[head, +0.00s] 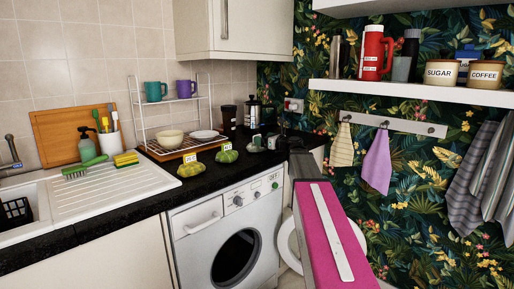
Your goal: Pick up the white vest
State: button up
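I cannot make out a white vest in the head view. The hanging cloths in view are a cream striped cloth (342,146) and a purple cloth (377,164) on the wall hooks, and grey striped cloths (470,190) at the right.
A black counter (160,202) with a sink and several kitchen items runs along the left. A washing machine (230,240) stands under it. A white shelf (415,93) with a red flask (373,55) and canisters is at the upper right, above the hook rail (395,125).

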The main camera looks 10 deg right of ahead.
jog(key=x, duration=0.4)
jog(key=shift+w+a+r, duration=0.25)
jog(key=shift+w, duration=0.05)
jog(key=c, duration=1.3)
jog(key=shift+r, duration=0.1)
